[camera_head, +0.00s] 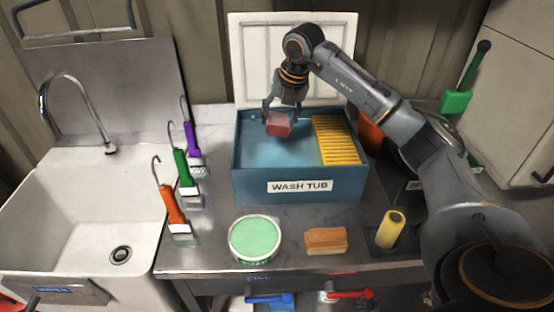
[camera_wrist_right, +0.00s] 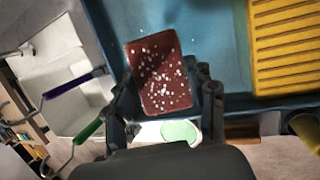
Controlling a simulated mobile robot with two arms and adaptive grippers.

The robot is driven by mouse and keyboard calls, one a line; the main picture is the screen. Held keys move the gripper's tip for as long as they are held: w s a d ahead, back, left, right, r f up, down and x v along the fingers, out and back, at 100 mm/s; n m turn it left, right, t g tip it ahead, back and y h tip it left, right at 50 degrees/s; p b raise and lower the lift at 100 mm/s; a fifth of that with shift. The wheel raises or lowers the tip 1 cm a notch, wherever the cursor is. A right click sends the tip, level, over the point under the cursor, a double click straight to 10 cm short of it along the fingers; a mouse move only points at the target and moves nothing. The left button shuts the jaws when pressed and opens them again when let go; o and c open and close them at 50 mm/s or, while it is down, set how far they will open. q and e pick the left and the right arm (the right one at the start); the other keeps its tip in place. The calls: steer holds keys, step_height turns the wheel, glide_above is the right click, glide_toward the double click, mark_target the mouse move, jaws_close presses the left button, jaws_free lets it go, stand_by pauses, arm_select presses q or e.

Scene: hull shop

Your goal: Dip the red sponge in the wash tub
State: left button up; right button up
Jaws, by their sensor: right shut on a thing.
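The red sponge (camera_head: 278,124) is held in my right gripper (camera_head: 285,108), which is shut on it. In the right wrist view the sponge (camera_wrist_right: 161,75) lies between the two fingers of the right gripper (camera_wrist_right: 168,100), and its face carries white specks. The blue wash tub (camera_head: 300,187) stands on the steel counter with bluish water in it. My left gripper is not in view.
A yellow ribbed rack (camera_head: 338,140) fills the tub's right side. A green-filled round container (camera_head: 254,240), an orange sponge (camera_head: 325,240) and a yellow roll (camera_head: 390,229) stand in front of the tub. Brushes with purple, green (camera_head: 184,170) and orange handles stand left, beside the white sink (camera_head: 60,215).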

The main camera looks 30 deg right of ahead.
steer(key=shift+r, duration=0.1)
stand_by(0.5)
step_height(320, 180, up, 4)
steer(key=p, duration=0.3)
stand_by(0.5)
